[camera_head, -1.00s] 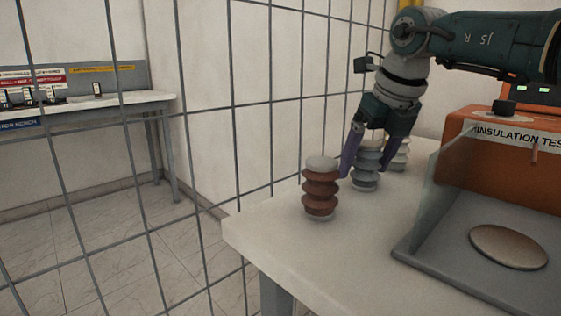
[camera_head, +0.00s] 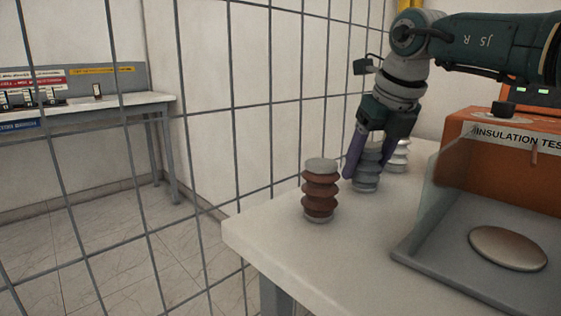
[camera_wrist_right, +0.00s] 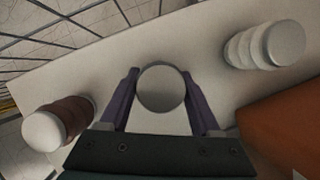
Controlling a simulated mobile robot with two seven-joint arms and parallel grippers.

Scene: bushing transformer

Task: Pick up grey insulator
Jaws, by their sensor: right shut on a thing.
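The grey insulator (camera_head: 367,176) stands upright on the white table, behind and to the right of the brown insulator. My right gripper (camera_head: 367,160) comes down on it from above with its purple fingers on either side, shut on it. In the right wrist view the round grey top of the insulator (camera_wrist_right: 161,88) sits between the two fingers (camera_wrist_right: 160,100). The gripper partly hides the insulator's upper part in the head view. My left gripper is not in view.
A brown insulator (camera_head: 320,190) stands at the left near the table edge (camera_head: 262,258). A white insulator (camera_head: 399,156) stands behind the grey one. An orange insulation tester (camera_head: 500,165) with a grey tray stands at the right. A wire mesh fence (camera_head: 208,130) runs along the left.

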